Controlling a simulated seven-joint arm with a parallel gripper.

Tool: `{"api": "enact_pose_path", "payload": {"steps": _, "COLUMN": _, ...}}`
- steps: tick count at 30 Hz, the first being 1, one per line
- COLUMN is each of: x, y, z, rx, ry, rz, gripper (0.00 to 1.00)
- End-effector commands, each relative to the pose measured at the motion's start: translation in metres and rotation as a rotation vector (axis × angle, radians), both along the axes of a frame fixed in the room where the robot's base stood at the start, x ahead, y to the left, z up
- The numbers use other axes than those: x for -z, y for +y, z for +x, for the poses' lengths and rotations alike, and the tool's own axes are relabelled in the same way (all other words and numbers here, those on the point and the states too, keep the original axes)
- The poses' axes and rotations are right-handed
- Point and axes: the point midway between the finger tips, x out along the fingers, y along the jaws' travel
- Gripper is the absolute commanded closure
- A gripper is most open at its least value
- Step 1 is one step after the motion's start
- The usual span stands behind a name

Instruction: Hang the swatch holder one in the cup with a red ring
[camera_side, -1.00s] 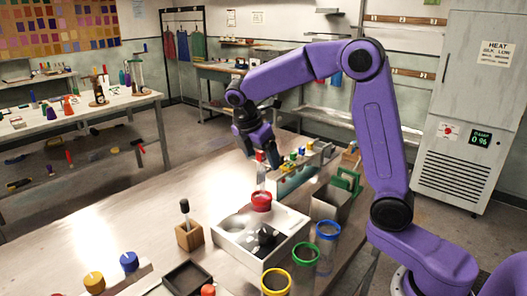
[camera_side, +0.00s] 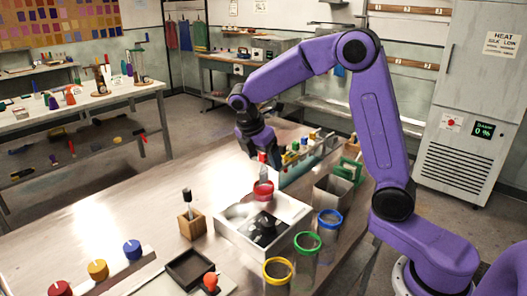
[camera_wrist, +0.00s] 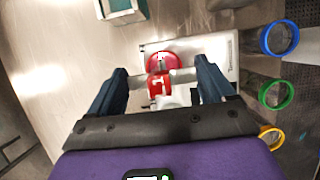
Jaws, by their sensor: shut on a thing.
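My gripper (camera_side: 258,148) is shut on a red-topped swatch holder (camera_side: 262,157) and holds it upright over the cup with a red ring (camera_side: 263,189). In the wrist view my gripper (camera_wrist: 164,78) has its fingers on both sides of the holder (camera_wrist: 157,86), whose red top carries a white "1". The red ring (camera_wrist: 163,62) shows just beyond it in that view. The cup stands at the white tray (camera_side: 232,238). The holder's lower end is close to the ring; I cannot tell whether it is inside the cup.
Cups with blue (camera_side: 330,217), green (camera_side: 307,241) and yellow (camera_side: 277,269) rings stand right of the tray. A rack (camera_side: 300,165) with several coloured holders is behind. A wooden block (camera_side: 192,226) with a dark-topped tool and a black tray (camera_side: 189,269) are left.

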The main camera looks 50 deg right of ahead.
Motion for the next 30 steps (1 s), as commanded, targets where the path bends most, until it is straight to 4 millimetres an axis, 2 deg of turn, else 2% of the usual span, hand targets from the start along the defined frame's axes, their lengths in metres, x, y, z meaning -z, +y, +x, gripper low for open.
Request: {"api": "enact_pose_path", "payload": {"steps": 30, "x": 0.061, "y": 0.000, "z": 0.000, "rx": 0.000, "ry": 0.001, "rz": -0.001, "gripper": 0.48}}
